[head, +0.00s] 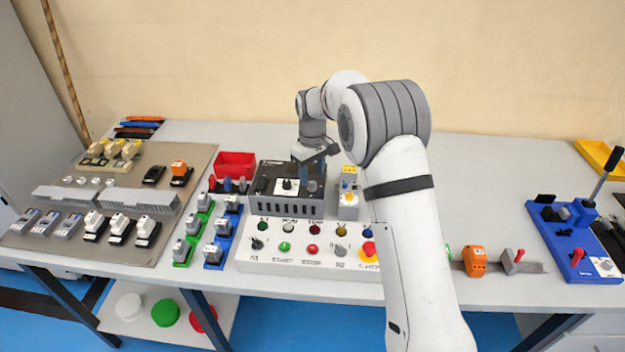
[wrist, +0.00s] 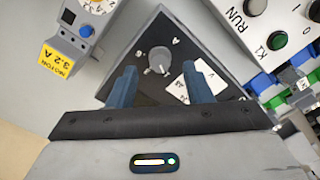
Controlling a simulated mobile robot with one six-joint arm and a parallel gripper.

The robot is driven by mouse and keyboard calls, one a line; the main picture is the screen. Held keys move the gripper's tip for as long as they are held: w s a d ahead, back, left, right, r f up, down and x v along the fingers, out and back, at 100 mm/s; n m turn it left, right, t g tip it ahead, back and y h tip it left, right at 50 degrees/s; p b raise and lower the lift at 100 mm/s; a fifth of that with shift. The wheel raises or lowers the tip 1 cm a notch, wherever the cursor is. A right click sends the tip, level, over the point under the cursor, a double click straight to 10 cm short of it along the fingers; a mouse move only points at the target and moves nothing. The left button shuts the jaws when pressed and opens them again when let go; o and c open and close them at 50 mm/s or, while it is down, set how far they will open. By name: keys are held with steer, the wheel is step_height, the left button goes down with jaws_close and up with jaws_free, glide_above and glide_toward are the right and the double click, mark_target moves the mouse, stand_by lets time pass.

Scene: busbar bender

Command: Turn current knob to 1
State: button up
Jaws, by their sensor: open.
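A black box (head: 262,188) with a vented front stands on the table, left of my arm. A round grey knob (wrist: 159,60) with a pale pointer line sits on its dark top face. Small printed marks and a white label (wrist: 182,82) lie beside the knob; the numbers are too small to read surely. The knob also shows in the head view (head: 287,184). My gripper (wrist: 159,80) is open and empty, its two blue fingers to either side of the knob in the wrist view. I cannot tell how high the fingertips are above it.
The white button panel (head: 300,260) lies in front, and a red bin (head: 236,165) behind left. Blue and green terminal modules (head: 217,240) stand left.

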mark_target(312, 183)
step_height(312, 183, up, 5)
steer(key=shift+r, duration=0.1)
stand_by(0.4)
steer(key=s+d+r+m+t, duration=0.1)
steer(key=s+d+r+m, duration=0.1)
steer(key=s+d+r, duration=0.5)
steer(key=s+d+r+m, duration=0.25)
steer(key=s+d, duration=0.25)
steer(key=s, duration=0.3)
steer(key=s+d+f+m+t, duration=0.1)
steer(key=s+d+m, duration=0.1)
steer(key=s, duration=0.8)
steer(key=s+d+f+m, duration=0.1)
steer(key=s+d, duration=0.4)
steer(key=s, duration=0.6)
steer(key=shift+d+f+m+t, duration=0.2)
steer(key=shift+m+t, duration=0.2)
steer(key=shift+m, duration=0.25)
steer(key=shift+c, duration=0.5)
